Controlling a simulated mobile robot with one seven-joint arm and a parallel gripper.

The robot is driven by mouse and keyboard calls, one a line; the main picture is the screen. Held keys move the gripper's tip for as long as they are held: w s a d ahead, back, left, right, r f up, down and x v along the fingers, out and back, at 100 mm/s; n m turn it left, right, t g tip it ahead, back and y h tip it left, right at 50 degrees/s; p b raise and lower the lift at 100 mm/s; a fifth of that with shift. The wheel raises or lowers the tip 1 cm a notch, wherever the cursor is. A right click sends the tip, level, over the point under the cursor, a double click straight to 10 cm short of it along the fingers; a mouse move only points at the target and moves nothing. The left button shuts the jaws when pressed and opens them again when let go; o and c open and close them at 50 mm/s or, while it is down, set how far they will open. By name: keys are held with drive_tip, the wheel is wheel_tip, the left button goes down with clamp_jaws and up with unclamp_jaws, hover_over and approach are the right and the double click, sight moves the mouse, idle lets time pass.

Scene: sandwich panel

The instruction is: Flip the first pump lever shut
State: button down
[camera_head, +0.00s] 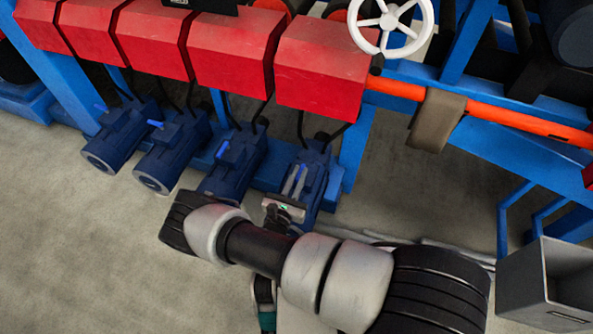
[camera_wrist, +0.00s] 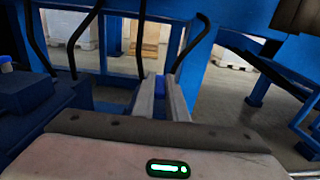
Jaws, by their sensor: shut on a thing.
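A row of blue motor-like pumps stands under the red housings in the head view. The rightmost pump (camera_head: 318,175) is partly covered by my gripper (camera_head: 297,172). My gripper's two pale fingers are close together above that pump, and they also show in the wrist view (camera_wrist: 161,88). A small blue lever (camera_wrist: 160,80) shows between the fingertips in the wrist view, and the fingers are shut on it. The held lever's lower part is hidden.
Red sloped housings (camera_head: 325,75) hang over the pumps, with black hoses beside my fingers. A white handwheel (camera_head: 390,22) and an orange pipe (camera_head: 505,117) are at upper right. A grey bin (camera_head: 545,285) stands at lower right. The floor in front is mostly clear.

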drive_tip(key=shift+y, duration=0.3)
drive_tip(key=c, duration=1.8)
unclamp_jaws()
drive_tip(key=shift+o, duration=0.2)
drive_tip(key=shift+s, duration=0.1)
drive_tip(key=p+v, duration=0.1)
drive_tip(key=v, duration=1.6)
drive_tip(key=shift+f+p, duration=0.15)
drive_tip(key=shift+p, duration=0.25)
drive_tip(key=shift+s, duration=0.1)
